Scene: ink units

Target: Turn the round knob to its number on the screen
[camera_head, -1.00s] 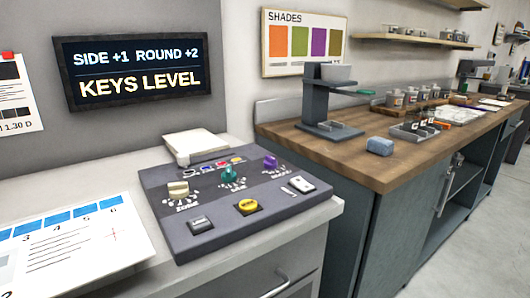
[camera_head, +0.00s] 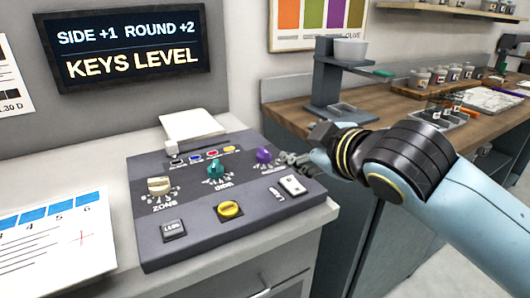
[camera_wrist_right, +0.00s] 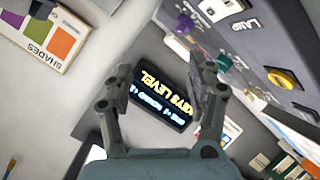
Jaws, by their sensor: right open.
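The dark console (camera_head: 150,245) carries a cream knob (camera_head: 161,186) marked ZONE, a teal knob (camera_head: 215,170) and a purple knob (camera_head: 263,156). The black screen (camera_head: 130,50) reads "SIDE +1 ROUND +2" and "KEYS LEVEL". My right gripper (camera_head: 287,158) is open and empty, just right of the purple knob. My left gripper is out of view.
A grey key (camera_head: 173,229) and a white switch (camera_head: 293,185) lie on the console's front. A printed sheet (camera_head: 60,240) lies left. A wooden bench (camera_head: 290,118) with a grey stand (camera_head: 325,75) is at right.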

